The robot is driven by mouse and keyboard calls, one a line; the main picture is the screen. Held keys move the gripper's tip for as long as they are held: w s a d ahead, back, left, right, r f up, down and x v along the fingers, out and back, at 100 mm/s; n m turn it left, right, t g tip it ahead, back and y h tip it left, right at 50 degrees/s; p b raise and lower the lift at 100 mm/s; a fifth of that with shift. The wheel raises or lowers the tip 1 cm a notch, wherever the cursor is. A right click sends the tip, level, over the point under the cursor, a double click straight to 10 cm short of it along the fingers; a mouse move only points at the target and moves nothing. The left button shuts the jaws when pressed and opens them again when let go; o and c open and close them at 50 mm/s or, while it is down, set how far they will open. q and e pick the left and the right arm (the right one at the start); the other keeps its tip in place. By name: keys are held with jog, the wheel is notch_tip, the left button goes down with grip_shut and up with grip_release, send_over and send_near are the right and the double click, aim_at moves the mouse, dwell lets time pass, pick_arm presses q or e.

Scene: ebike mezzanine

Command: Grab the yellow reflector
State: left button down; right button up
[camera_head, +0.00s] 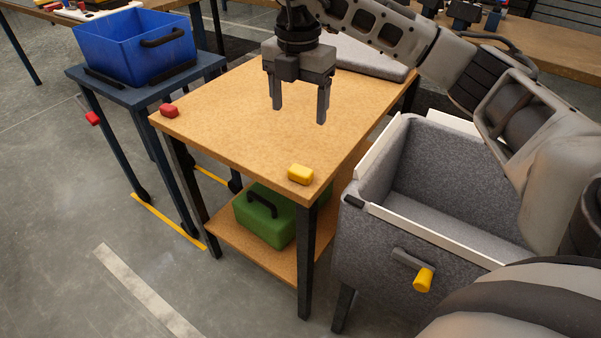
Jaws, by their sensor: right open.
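A small yellow reflector (301,174) lies on the wooden table (230,115) near its front right corner. My right gripper (298,112) hangs above the table, behind the yellow reflector in the picture and apart from it. Its two fingers point down and are spread open, with nothing between them. A second yellow piece (423,280) sits at the end of a grey handle on the front of the grey felt bin. My left gripper is not in view.
A blue bin (130,48) stands on a dark stand (150,92) at left. A green box (270,215) sits on the lower shelf. A grey felt bin (375,255) stands close at right. The table's middle is clear.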

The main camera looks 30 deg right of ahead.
send_over(299, 171)
notch_tip(299, 171, down, 10)
jog(key=shift+w+r, duration=0.1)
jog(key=shift+d+f+p, duration=0.1)
jog(key=shift+f+p, duration=0.4)
jog(key=shift+f, duration=2.2)
jog(key=c, duration=1.1)
